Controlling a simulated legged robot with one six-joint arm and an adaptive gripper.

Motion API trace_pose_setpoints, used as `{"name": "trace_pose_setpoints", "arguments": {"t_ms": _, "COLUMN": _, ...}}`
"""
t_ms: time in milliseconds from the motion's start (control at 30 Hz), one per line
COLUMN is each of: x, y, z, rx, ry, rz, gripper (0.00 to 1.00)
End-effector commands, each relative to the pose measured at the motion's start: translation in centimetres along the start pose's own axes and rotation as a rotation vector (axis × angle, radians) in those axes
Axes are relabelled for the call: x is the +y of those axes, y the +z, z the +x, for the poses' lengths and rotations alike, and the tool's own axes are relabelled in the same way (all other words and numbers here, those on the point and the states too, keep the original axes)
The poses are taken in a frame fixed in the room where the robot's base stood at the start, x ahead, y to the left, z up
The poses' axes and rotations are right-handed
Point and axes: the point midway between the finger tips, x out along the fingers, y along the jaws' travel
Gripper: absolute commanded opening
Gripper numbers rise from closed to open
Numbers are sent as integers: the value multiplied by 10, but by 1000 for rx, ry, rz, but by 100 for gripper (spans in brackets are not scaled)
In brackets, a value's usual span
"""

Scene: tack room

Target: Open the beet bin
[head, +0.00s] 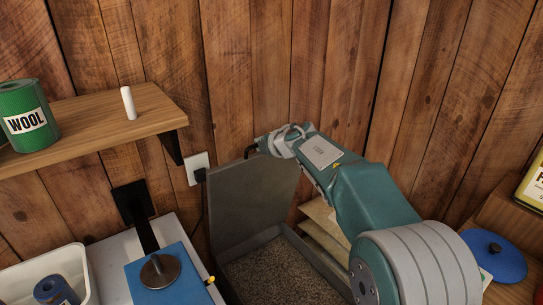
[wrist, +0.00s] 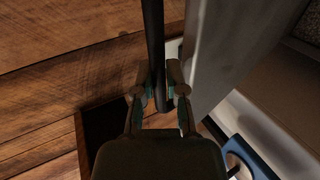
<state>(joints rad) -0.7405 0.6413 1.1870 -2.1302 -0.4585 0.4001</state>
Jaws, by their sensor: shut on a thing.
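The beet bin (head: 222,252) is a grey box holding brown pellets (head: 272,273). Its grey lid (head: 250,200) stands raised, close to upright, at the back of the bin near the wooden wall. In the wrist view the lid (wrist: 225,60) is a pale grey panel right of the fingers. My gripper (wrist: 158,92) is shut on a dark bar-shaped handle (wrist: 153,40) beside the lid. In the head view my gripper (head: 256,147) is at the lid's upper edge, its fingers partly hidden.
A blue box (head: 165,280) and a white tub (head: 55,268) are left of the bin. A blue round lid (head: 497,262) is at right.

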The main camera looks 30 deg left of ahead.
Motion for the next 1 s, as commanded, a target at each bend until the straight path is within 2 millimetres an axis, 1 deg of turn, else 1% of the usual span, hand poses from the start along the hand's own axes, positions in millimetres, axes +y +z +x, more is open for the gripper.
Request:
{"name": "trace_pose_setpoints", "arguments": {"t_ms": 33, "x": 0, "y": -2, "z": 8, "rx": 3, "ry": -6, "rz": 1, "gripper": 0}}
{"name": "trace_pose_setpoints", "arguments": {"t_ms": 100, "x": 6, "y": -3, "z": 14, "rx": 3, "ry": -7, "rz": 1, "gripper": 0}}
{"name": "trace_pose_setpoints", "arguments": {"t_ms": 300, "x": 19, "y": -6, "z": 30, "rx": 4, "ry": -7, "rz": 2, "gripper": 0}}
{"name": "trace_pose_setpoints", "arguments": {"t_ms": 500, "x": 27, "y": -8, "z": 42, "rx": 4, "ry": -9, "rz": 4, "gripper": 0}}
{"name": "trace_pose_setpoints", "arguments": {"t_ms": 700, "x": 32, "y": -10, "z": 48, "rx": 5, "ry": -10, "rz": 3, "gripper": 0}}
{"name": "trace_pose_setpoints", "arguments": {"t_ms": 1000, "x": 33, "y": -10, "z": 49, "rx": 5, "ry": -10, "rz": 5, "gripper": 0}}
